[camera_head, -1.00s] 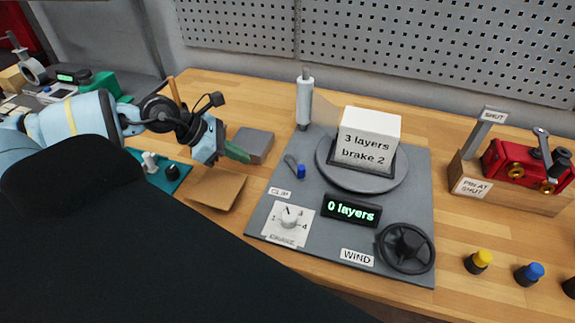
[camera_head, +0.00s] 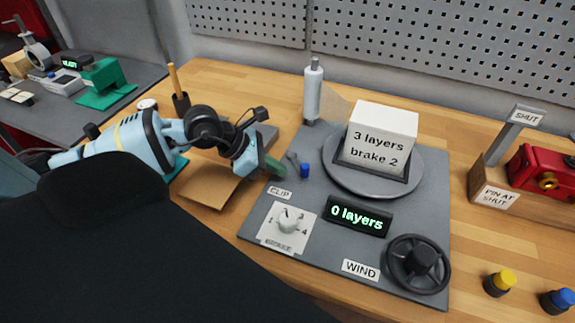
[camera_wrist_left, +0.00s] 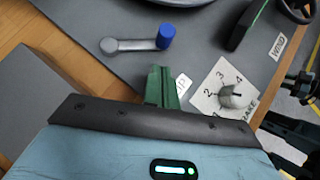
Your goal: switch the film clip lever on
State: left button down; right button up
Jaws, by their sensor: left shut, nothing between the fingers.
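The clip lever (camera_head: 294,160) is a short grey arm with a blue knob (camera_head: 305,170), on the grey board (camera_head: 300,215) just behind the CLIP label (camera_head: 280,192). In the left wrist view the lever (camera_wrist_left: 128,45) lies flat, its blue knob (camera_wrist_left: 166,36) at the right end. My left gripper (camera_head: 276,168), with green fingers, is shut and empty beside the lever, to its left. In the wrist view its fingertips (camera_wrist_left: 160,72) point at the knob with a small gap, and partly cover the CLIP label. My right gripper is not in view.
The board also holds a brake dial (camera_head: 287,222), a "0 layers" display (camera_head: 357,216), a wind handwheel (camera_head: 418,263), a film roll (camera_head: 313,90) and a turntable (camera_head: 415,170) with a white box (camera_head: 381,135). A brown pad (camera_head: 207,185) lies under my left arm.

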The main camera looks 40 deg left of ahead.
aim_at(301, 171)
pick_arm(q)
jog(key=shift+w+d+r, duration=0.15)
jog(key=shift+w+d, duration=0.7)
jog(key=shift+d, duration=0.1)
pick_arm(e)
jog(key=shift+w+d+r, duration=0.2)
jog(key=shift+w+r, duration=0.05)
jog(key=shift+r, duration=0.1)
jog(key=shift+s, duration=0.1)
pick_arm(q)
jog(key=shift+w+d, duration=0.4)
jog(key=shift+d, duration=0.1)
jog(key=shift+s, duration=0.1)
jog(key=shift+d, duration=0.1)
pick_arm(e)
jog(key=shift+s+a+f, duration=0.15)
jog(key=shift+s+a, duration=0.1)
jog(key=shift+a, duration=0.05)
pick_arm(q)
jog(key=shift+a, duration=0.45)
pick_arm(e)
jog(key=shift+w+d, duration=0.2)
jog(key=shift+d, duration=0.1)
pick_arm(q)
jog(key=shift+s+a, duration=0.1)
jog(key=shift+a, duration=0.05)
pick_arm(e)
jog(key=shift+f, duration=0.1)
